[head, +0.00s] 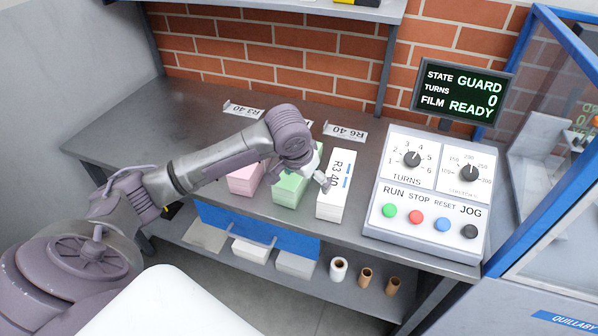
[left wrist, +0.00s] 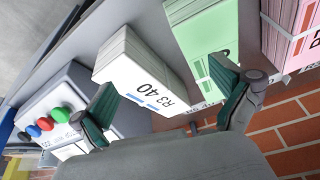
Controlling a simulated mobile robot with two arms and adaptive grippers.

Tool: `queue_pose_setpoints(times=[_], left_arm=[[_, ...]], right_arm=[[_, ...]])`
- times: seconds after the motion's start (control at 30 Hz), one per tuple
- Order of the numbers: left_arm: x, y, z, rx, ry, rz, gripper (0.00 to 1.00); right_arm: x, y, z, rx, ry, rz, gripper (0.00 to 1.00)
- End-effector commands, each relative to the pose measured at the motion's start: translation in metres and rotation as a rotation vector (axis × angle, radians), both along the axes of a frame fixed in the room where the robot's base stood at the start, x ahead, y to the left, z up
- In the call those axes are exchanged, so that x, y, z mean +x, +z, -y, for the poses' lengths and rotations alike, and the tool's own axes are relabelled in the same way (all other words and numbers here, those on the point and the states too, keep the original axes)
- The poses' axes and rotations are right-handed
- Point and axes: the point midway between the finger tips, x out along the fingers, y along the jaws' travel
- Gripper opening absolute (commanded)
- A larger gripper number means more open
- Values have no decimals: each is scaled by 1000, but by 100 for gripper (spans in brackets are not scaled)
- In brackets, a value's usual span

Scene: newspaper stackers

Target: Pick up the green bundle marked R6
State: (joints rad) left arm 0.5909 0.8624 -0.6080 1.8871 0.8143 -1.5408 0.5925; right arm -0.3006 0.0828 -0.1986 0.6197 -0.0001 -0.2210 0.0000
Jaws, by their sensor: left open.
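The green bundle (head: 289,189) stands on the grey bench between a pink bundle and a white one. My left gripper (head: 321,178) is over the green and white bundles, and my wrist hides part of the green top. In the left wrist view the gripper (left wrist: 166,104) is open and empty. Its fingers spread across the white bundle (left wrist: 135,68), marked R3 40, and one overlaps the near part of the green bundle (left wrist: 205,40). The green bundle's marking is mostly hidden and I cannot read it. My right gripper is not in view.
The pink bundle (head: 243,178) is left of the green one. Cards R3 40 (head: 243,110) and R6 40 (head: 345,132) stand behind. A control panel (head: 427,195) and a screen (head: 463,92) are at right. A brick wall (head: 270,50) backs the bench; its left end is clear.

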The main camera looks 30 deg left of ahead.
Motion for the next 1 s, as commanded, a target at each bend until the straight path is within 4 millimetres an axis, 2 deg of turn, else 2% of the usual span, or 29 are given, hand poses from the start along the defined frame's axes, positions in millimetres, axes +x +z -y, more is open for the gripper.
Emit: queue_pose_setpoints(times=[0.03, 0.1, 0.2, 0.27, 0.37, 0.7, 1.0], left_arm=[[12, 20, -22, 7, 57, 12, 100], [21, 38, -43, -1, 123, 16, 100], [27, 54, -62, -12, 186, 20, 100], [29, 58, -67, -19, 207, 21, 100], [33, 50, -71, -23, 220, 18, 100], [57, -7, -74, -23, 217, 19, 100], [65, -31, -75, -21, 216, 20, 100]], right_arm=[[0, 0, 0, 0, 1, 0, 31], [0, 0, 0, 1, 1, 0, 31], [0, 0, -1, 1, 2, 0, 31], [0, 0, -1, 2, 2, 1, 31], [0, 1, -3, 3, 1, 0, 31], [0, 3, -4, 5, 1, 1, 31], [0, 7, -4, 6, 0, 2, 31]])
